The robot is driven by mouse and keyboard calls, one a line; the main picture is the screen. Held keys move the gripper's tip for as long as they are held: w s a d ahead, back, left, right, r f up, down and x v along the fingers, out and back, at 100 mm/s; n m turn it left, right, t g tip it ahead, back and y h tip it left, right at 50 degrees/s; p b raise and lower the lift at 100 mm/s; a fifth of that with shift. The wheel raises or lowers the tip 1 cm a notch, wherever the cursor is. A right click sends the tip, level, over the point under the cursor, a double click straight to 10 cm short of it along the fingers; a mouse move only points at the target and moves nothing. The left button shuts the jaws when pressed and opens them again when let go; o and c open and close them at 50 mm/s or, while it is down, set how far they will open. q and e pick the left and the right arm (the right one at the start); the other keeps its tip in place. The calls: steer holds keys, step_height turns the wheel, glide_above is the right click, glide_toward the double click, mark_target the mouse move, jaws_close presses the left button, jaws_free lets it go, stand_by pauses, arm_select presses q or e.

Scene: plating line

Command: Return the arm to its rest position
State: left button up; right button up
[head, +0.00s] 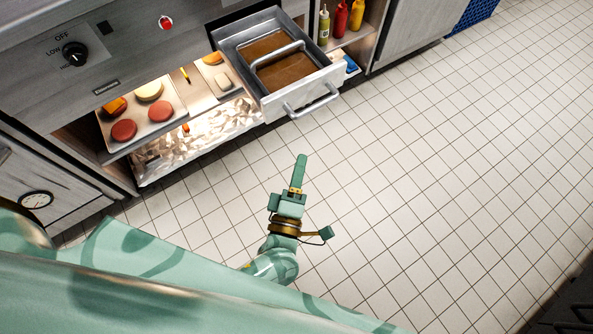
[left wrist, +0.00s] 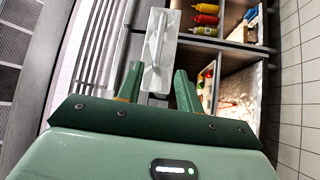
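My left arm shows in the head view with a green gripper (head: 300,165) pointing up the picture over the tiled floor. It is apart from the open drawer (head: 330,75) above it, with floor visible between them. In the left wrist view the gripper's two fingers (left wrist: 158,82) stand apart. I see nothing held between them; a pale, handled drawer front (left wrist: 160,50) lies beyond. My right gripper is in neither view.
The metal drawer holds brown liquid and has a front handle (head: 312,101). A tray (head: 160,130) with round food items sits in the lit shelf at left. Sauce bottles (head: 340,18) stand right of the drawer. The floor (head: 440,170) at right is clear.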

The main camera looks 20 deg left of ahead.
arm_select(q)
steer(key=shift+s+f, duration=0.1)
steer(key=shift+s, duration=0.35)
